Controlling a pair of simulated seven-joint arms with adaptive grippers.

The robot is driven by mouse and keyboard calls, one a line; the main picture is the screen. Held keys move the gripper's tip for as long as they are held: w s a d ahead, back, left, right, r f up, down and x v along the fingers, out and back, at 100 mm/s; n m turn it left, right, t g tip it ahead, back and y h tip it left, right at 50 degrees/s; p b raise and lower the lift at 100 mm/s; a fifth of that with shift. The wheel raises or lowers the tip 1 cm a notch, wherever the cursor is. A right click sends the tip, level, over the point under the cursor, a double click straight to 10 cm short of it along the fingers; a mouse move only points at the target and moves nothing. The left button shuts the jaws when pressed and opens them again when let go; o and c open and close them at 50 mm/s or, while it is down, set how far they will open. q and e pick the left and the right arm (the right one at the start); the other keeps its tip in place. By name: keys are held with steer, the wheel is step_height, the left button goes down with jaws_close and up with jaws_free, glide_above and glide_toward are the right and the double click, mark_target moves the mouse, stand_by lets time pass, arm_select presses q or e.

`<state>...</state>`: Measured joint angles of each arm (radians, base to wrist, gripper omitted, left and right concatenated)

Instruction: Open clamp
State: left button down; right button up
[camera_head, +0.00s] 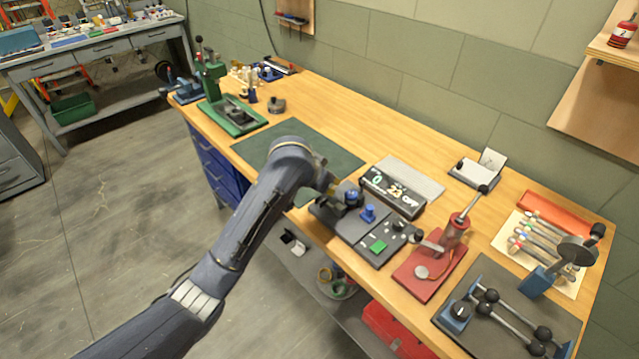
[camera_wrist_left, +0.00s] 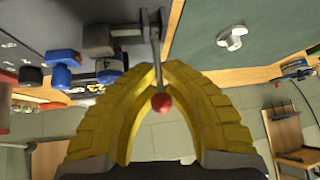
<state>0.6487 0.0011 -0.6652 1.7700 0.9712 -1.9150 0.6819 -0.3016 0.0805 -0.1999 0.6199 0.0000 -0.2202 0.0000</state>
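The clamp's grey lever with a red ball knob (camera_wrist_left: 162,102) shows in the left wrist view, rising from a metal bracket (camera_wrist_left: 128,30). The yellow fingers of my left gripper (camera_wrist_left: 162,68) close in on both sides of the lever, with the red ball between them; they appear shut on it. In the head view my left gripper (camera_head: 328,186) is at the left end of a dark grey fixture (camera_head: 335,220), and the clamp is largely hidden by the gripper and arm. My right gripper is in neither view.
Blue knobs (camera_wrist_left: 62,68) sit close beside the clamp. A green mat (camera_head: 340,155) lies behind the arm, with a small white part (camera_wrist_left: 232,38) on it in the wrist view. A black display box (camera_head: 392,192) and a red-based press (camera_head: 430,275) stand to the right.

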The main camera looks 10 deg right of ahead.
arm_select(q)
steer(key=shift+w+d+r+g+y, duration=0.25)
steer(key=shift+d+g+y, duration=0.05)
steer(key=shift+d, duration=0.15)
steer(key=shift+d+y, duration=0.1)
steer(key=shift+y, duration=0.2)
stand_by(0.4)
steer(key=c, duration=1.8)
jaws_free()
steer(key=shift+f, duration=0.1)
steer(key=o, duration=0.5)
steer(key=shift+f, duration=0.2)
steer(key=shift+w+v, duration=0.15)
steer(key=shift+v, duration=2.85)
steer(key=shift+w+v, duration=0.1)
steer(key=shift+v, duration=2.9)
steer(key=shift+r, duration=0.1)
